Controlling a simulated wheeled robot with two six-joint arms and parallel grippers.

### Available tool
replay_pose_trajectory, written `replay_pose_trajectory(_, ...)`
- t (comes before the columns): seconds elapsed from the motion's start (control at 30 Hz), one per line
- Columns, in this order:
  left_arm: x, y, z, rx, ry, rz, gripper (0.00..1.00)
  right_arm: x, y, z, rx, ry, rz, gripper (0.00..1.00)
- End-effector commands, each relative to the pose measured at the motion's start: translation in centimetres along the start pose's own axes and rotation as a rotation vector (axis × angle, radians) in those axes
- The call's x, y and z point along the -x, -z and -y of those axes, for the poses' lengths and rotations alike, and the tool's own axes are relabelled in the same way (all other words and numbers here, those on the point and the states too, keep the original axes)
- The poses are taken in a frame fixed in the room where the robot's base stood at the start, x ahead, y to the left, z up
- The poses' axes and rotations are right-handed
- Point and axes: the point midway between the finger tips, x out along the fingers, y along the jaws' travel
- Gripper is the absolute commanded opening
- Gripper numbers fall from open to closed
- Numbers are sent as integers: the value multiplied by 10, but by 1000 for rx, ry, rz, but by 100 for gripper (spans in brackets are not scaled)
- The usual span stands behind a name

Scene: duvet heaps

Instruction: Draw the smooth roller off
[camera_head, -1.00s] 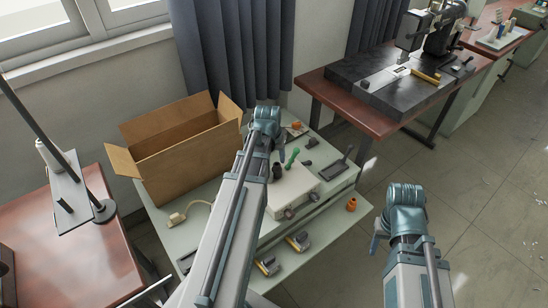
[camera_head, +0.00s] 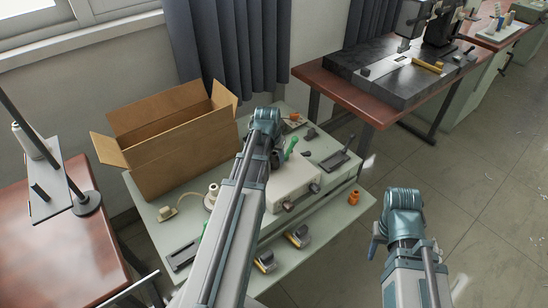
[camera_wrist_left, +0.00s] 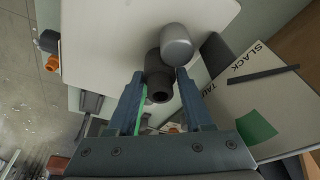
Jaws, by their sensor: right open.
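In the left wrist view a smooth light-grey roller (camera_wrist_left: 177,45) stands over the pale machine top (camera_wrist_left: 115,25). A darker grey roller (camera_wrist_left: 158,75) with a hollow end stands beside it, nearer the camera. My left gripper (camera_wrist_left: 160,82) is open, its fingers on either side of the darker roller with small gaps showing. The smooth roller is just beyond the right fingertip. In the head view the white machine box (camera_head: 296,182) and green knob (camera_head: 291,147) show, but my left arm hides much of the rollers. My right gripper (camera_head: 376,238) is open, low at the right, clear of the table.
An open cardboard box (camera_head: 185,150) stands at the back left of the green table (camera_head: 150,212). An orange spool (camera_head: 354,198) is near its right edge. A card lettered SLACK (camera_wrist_left: 260,105) lies right in the wrist view. Floor at right is clear.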

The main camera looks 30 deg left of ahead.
Motion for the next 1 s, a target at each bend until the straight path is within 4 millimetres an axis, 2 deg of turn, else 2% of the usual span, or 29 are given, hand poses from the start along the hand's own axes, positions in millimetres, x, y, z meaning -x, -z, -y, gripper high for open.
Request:
replay_pose_trajectory(0.03, 0, 0, 0, 0, 0, 0, 40, 0, 0, 0, 0, 0, 0, 50)
replay_pose_trajectory(0.27, 0, 0, 0, 0, 0, 0, 0, 0, 0, 0, 0, 0, 0, 50)
replay_pose_trajectory(0.57, 5, 1, 0, 0, 0, 0, 0, 5, 0, 0, 0, 0, 0, 50)
replay_pose_trajectory(1.0, 30, 8, 0, 0, 0, 0, 0, 31, -2, -3, 0, 0, 0, 50)
